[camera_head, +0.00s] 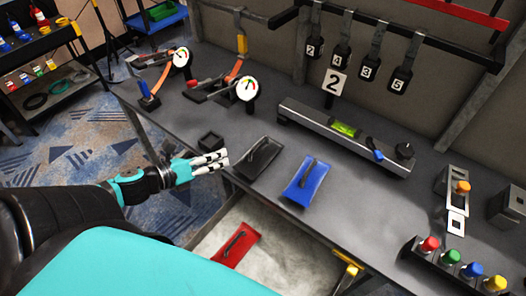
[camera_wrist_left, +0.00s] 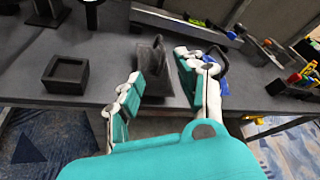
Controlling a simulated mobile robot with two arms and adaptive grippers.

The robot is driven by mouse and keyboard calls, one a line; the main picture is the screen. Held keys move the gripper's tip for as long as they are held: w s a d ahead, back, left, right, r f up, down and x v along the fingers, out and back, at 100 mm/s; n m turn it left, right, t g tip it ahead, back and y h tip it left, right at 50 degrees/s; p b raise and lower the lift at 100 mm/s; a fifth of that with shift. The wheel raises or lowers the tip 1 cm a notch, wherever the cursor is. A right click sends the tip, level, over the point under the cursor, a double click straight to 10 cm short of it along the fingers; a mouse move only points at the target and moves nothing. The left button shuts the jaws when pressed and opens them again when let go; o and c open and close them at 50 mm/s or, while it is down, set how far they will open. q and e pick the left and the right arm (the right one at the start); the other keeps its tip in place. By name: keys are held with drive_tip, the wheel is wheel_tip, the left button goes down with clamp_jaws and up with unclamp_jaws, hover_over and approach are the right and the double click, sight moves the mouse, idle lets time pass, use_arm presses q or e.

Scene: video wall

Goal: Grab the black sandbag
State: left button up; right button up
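The black sandbag (camera_head: 258,158) lies flat on the dark workbench, with a strap handle on top. My left gripper (camera_head: 222,160) is just left of it at the bench's front edge. In the left wrist view the black sandbag (camera_wrist_left: 153,70) shows between and beyond the two spread fingers of my left gripper (camera_wrist_left: 160,85), which is open and empty. Whether a finger touches the bag I cannot tell. A blue sandbag (camera_head: 305,182) lies to the right of the black one. A red sandbag (camera_head: 237,244) lies in the open drawer. My right gripper is not in view.
A small black square tray (camera_head: 210,142) sits left of the black sandbag. The open drawer (camera_head: 290,250) juts out below the bench. A level device (camera_head: 345,135) and gauges (camera_head: 247,88) stand behind. Buttons (camera_head: 450,257) line the right.

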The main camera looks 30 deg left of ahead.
use_arm(q)
approach(258, 143)
drive_tip(key=x, duration=0.5)
drive_tip(key=shift+w+a+f, duration=0.25)
drive_tip(key=shift+f, duration=0.05)
drive_tip(key=shift+d+p+x, duration=0.15)
drive_tip(key=shift+p+x, duration=0.1)
drive_tip(key=shift+x, duration=1.05)
drive_tip(key=shift+d+p+x, duration=0.15)
drive_tip(key=shift+p+x, duration=0.05)
drive_tip(key=shift+x, duration=1.1)
drive_tip(key=shift+s, duration=0.15)
drive_tip(key=shift+c, duration=0.2)
clamp_jaws()
drive_tip(key=shift+r, duration=0.2)
